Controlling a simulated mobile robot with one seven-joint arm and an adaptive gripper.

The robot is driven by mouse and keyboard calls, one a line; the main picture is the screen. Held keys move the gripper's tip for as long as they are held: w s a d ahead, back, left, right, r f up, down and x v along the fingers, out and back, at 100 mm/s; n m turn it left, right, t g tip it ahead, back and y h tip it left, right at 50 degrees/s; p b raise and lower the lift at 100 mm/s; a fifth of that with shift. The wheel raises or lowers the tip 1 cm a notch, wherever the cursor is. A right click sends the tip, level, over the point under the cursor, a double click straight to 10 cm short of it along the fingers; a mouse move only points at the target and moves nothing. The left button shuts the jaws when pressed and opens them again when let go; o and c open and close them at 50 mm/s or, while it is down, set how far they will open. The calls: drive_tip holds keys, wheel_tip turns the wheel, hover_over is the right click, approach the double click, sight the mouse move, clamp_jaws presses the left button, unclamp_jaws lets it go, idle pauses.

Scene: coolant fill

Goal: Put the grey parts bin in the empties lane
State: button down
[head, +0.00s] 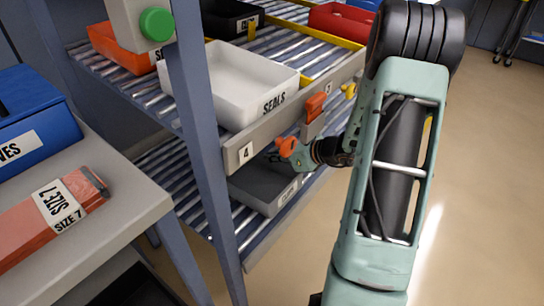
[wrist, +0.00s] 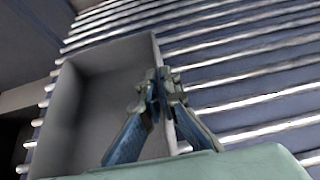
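The grey parts bin (head: 262,192) sits on the lower roller level of the rack in the head view, partly hidden by the upper front rail and my gripper. It has a small white label on its front, too small to read. In the wrist view the bin (wrist: 100,75) appears empty, resting on or just above the rollers (wrist: 245,80). My gripper (wrist: 160,88) has its fingertips closed together at the bin's right wall, one finger inside and one outside. In the head view my gripper (head: 278,157) is partly hidden. No empties marking is readable on the lower lane (head: 180,183).
The upper level holds a white SEALS bin (head: 240,88), an orange bin (head: 120,50), a black bin (head: 235,18) and a red bin (head: 340,22). A rack post (head: 200,130) stands left. A bench (head: 110,215) is nearer left.

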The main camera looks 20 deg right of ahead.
drive_tip(key=c, duration=2.1)
unclamp_jaws()
drive_tip(key=shift+r, duration=0.1)
drive_tip(key=shift+r+p, duration=2.75)
drive_tip(key=shift+r, duration=0.75)
drive_tip(key=shift+f, duration=0.1)
